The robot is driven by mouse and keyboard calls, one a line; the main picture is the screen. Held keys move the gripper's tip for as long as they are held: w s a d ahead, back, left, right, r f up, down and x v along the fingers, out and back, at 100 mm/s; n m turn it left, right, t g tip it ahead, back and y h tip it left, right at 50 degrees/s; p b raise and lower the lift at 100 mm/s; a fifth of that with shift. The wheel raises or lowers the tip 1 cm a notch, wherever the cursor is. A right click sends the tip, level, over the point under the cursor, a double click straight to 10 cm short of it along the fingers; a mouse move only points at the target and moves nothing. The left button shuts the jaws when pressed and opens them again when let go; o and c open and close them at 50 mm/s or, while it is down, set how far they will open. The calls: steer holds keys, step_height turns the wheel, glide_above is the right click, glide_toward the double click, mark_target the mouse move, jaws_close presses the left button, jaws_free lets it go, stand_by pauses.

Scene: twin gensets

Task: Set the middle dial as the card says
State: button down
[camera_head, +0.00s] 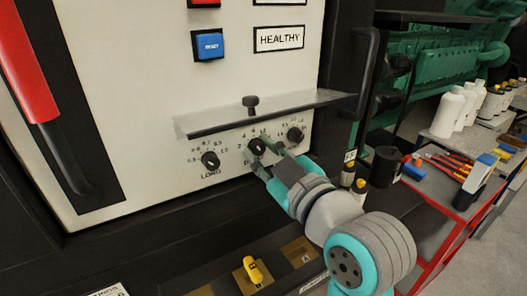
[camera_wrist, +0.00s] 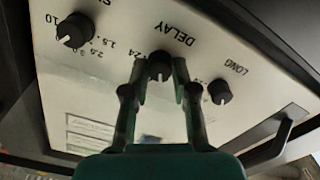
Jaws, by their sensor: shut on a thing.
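The middle dial (camera_head: 257,145) is a small black knob on the pale panel, between the left dial (camera_head: 210,159) marked LONG and the right dial (camera_head: 295,134). In the wrist view the middle dial (camera_wrist: 160,66), by the word DELAY, sits between the two fingertips of my gripper (camera_wrist: 158,72). My green gripper (camera_head: 260,158) is shut on it and partly hides its scale. Its exact setting is not readable. A white card (camera_head: 108,291) with text ending in "NGS" is cut off at the bottom edge; no setting is readable on it.
A clear flap (camera_head: 265,112) with a black knob juts out just above the dials. A black handle (camera_head: 368,65) stands right of the panel. A yellow switch (camera_head: 253,268) is below. A red cart (camera_head: 455,190) with tools stands at the right.

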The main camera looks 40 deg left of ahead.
steer(key=shift+n, duration=1)
steer(key=c, duration=0.9)
jaws_free()
steer(key=shift+c, duration=0.2)
steer(key=shift+d, duration=0.1)
steer(key=v, duration=1.2)
steer(key=shift+f, duration=0.15)
